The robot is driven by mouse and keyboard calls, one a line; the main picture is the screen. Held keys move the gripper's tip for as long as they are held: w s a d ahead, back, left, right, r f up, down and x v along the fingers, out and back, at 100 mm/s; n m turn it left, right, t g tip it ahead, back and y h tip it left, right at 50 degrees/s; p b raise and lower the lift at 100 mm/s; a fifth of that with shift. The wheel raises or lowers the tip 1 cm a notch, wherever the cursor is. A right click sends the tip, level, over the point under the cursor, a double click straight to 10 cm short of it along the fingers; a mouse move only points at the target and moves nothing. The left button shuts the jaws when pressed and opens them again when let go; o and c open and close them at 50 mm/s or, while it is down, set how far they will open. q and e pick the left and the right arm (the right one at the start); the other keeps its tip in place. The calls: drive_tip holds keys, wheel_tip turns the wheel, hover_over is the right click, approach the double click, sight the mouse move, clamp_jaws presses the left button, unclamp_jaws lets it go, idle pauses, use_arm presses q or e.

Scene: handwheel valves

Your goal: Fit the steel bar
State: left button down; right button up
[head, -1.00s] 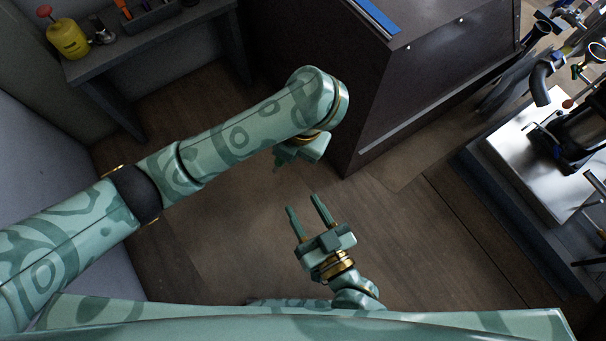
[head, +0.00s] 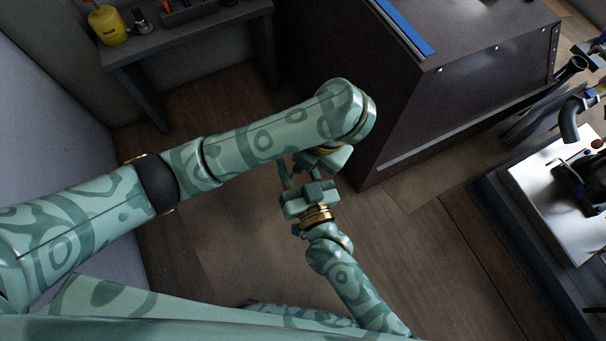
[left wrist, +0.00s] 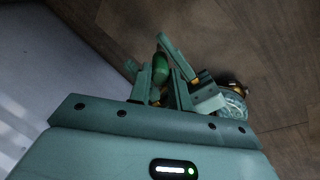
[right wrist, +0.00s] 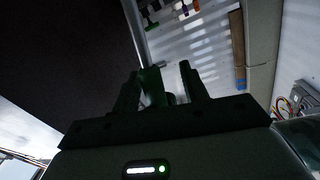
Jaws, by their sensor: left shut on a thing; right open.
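My left gripper (left wrist: 163,92) is shut on a small, rounded green thing (left wrist: 160,66) in the left wrist view. In the head view my left wrist hides most of that gripper and what it holds. My right gripper (head: 300,170) is open just below the left one, its fingers pointing up towards it. In the right wrist view a dark green piece (right wrist: 152,86) shows between the open right fingers (right wrist: 160,82); I cannot tell whether it touches them.
A dark cabinet (head: 450,105) with a blue strip on top stands close beyond my grippers. A bench with pipework (head: 575,115) is at the right. A grey table (head: 190,55) with a yellow bottle (head: 108,25) is at upper left. The wooden floor is clear.

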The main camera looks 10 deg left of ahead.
drive_tip(key=shift+w+a, duration=0.1)
drive_tip(key=shift+w, duration=0.05)
drive_tip(key=shift+a, duration=0.1)
clamp_jaws()
use_arm(q)
drive_tip(key=c, duration=1.3)
unclamp_jaws()
drive_tip(key=shift+c, duration=0.2)
use_arm(e)
drive_tip(key=shift+r, duration=0.1)
use_arm(q)
drive_tip(key=shift+o, duration=0.7)
drive_tip(key=shift+r, duration=0.15)
